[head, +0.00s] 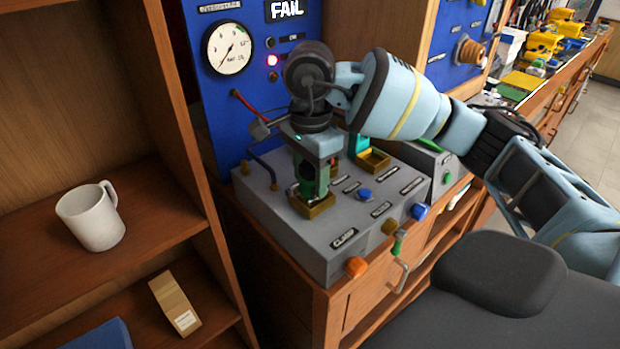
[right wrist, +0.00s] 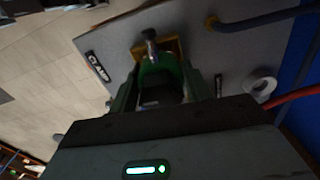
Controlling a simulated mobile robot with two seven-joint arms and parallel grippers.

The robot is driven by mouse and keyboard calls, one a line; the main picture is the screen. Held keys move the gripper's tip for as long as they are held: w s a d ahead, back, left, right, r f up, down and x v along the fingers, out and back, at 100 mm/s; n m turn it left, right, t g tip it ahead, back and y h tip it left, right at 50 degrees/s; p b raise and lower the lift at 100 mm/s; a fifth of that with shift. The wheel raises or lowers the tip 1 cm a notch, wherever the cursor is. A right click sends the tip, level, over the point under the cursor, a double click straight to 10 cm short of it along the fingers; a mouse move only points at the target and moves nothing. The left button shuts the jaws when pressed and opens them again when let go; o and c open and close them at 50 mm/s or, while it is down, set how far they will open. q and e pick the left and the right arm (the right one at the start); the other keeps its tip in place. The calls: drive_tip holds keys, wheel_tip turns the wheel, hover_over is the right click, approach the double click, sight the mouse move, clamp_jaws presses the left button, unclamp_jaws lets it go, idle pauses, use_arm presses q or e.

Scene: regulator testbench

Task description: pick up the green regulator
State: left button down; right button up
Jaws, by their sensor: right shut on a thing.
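The green regulator (head: 309,172) stands upright at a square brass seat (head: 318,208) on the grey bench top, near the CLAMP label. My right gripper (head: 311,187) points down from above and is shut on the regulator, with its fingers on either side. In the right wrist view the green regulator (right wrist: 157,72) shows between the fingers, with the brass seat (right wrist: 176,47) beyond it. The gripper covers the regulator's upper part, and I cannot tell if its base touches the seat. My left gripper is not in view.
A blue panel with a gauge (head: 229,48) and a lit FAIL display (head: 285,9) rises behind the bench. A second brass holder (head: 373,160) stands just right of my gripper. Knobs line the bench's front edge. A shelf with a white mug (head: 92,218) is at left.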

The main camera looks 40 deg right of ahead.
drive_tip(key=shift+r, duration=0.45)
wheel_tip(320, 180, up, 3)
drive_tip(key=shift+f, duration=0.2)
drive_tip(key=s+d+r+b, duration=0.1)
drive_tip(key=s, duration=1.5)
drive_tip(key=shift+r, duration=0.2)
